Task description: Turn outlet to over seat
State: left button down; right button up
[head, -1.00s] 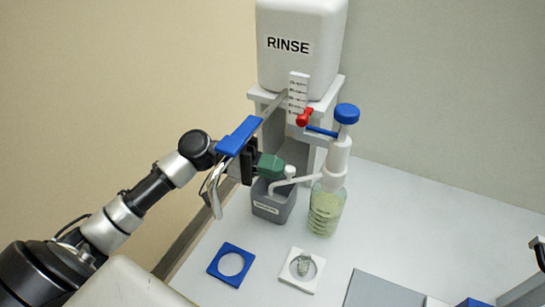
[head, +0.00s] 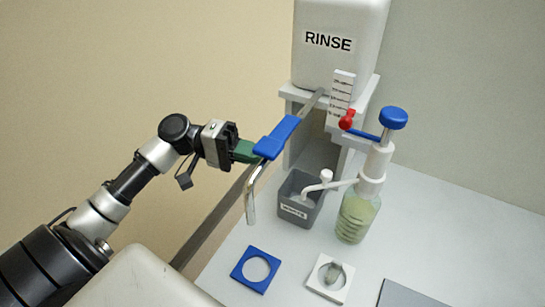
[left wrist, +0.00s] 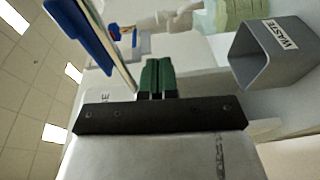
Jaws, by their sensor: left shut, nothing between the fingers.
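The outlet is a bent metal tube (head: 251,207) with a blue sleeve (head: 277,137), reaching from the rinse tank (head: 340,65). Its tip points down near the table's left edge. A blue square seat (head: 240,272) with a round hole and a white square seat (head: 318,286) holding a small clear cup (head: 335,272) lie on the table. My left gripper (head: 254,154) is shut and empty, its green fingertips at the left of the sleeve; contact is unclear. In the left wrist view, the green fingers (left wrist: 157,76) are beside the tube (left wrist: 122,66) and sleeve (left wrist: 82,32).
A grey waste bin (head: 299,212) and a blue-topped pump bottle (head: 357,218) stand right of the outlet. A grey panel (head: 408,295) is at front right. The right tabletop is clear.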

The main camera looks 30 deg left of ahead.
pick_arm(q)
jog(key=w+a+m+g+h+p, duration=0.1)
jog(key=w+a+m+g+p, duration=0.15)
jog(key=w, duration=0.25)
jog(key=m+g+p, duration=0.3)
jog(key=g+p, duration=0.2)
jog(key=g, duration=0.1)
send_near(332, 184)
notch_tip(332, 184, up, 4)
jog(key=w+d, duration=0.2)
jog(key=d, duration=0.1)
jog(key=s+d+p, duration=0.1)
jog(key=s+d+f, duration=0.1)
jog(key=s, duration=0.1)
jog(key=shift+d+n+t+y+p, duration=0.25)
jog(key=shift+y+p, duration=0.15)
pick_arm(e)
notch_tip(332, 184, up, 9)
jog(key=a, duration=0.1)
jog(key=shift+a, duration=0.1)
